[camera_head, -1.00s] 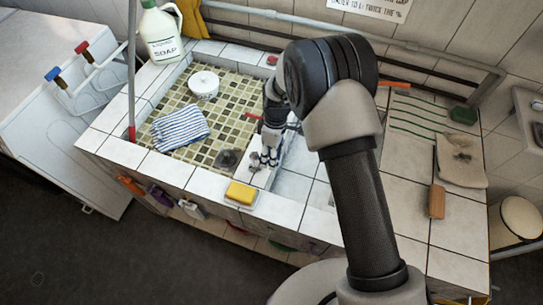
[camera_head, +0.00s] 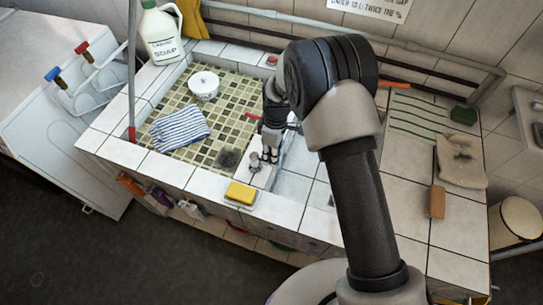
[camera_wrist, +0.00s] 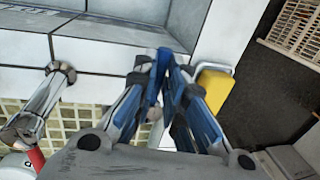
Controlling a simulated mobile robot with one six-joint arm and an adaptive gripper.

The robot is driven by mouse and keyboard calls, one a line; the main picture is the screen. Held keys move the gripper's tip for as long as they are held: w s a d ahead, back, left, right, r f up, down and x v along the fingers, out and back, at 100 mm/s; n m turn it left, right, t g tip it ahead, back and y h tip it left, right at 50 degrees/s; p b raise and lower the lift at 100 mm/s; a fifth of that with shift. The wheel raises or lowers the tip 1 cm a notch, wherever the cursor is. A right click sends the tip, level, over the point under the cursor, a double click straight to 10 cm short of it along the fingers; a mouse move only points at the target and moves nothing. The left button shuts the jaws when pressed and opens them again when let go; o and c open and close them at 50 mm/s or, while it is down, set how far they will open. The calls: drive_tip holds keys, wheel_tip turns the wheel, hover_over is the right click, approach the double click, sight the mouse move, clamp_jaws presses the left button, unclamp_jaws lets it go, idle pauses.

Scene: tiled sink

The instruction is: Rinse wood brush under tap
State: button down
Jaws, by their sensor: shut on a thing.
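My gripper (camera_wrist: 161,62) has its blue fingers closed together at the tiled divider, beside the metal tap fittings. What lies between the fingertips is hidden; by position it looks like a tap handle. In the head view my gripper (camera_head: 268,156) is just right of a small metal fitting (camera_head: 255,161). A metal tap pipe with a red part (camera_wrist: 35,158) shows left of the gripper in the wrist view. A brown block, probably the wood brush (camera_head: 437,201), lies on the right counter, well away from my gripper. I cannot make out a water stream.
The mosaic basin holds a striped cloth (camera_head: 180,128), a white round pot (camera_head: 204,86) and a dark drain patch (camera_head: 227,158). A yellow sponge (camera_head: 240,193) sits on the front rim. A soap bottle (camera_head: 161,35) stands at the back left. A beige cloth (camera_head: 460,160) lies on the right counter.

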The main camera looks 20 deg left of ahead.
drive_tip(key=s+m, duration=0.1)
drive_tip(key=m+b, duration=0.1)
drive_tip(key=m, duration=0.1)
drive_tip(key=shift+s+a+m+y, duration=0.15)
drive_tip(key=shift+s+m+y, duration=0.15)
drive_tip(key=shift+s, duration=0.1)
drive_tip(key=c, duration=1.7)
unclamp_jaws()
drive_tip(key=shift+o, duration=0.2)
drive_tip(key=shift+r, duration=0.1)
drive_tip(key=v, duration=1.1)
drive_tip(key=shift+r, duration=0.4)
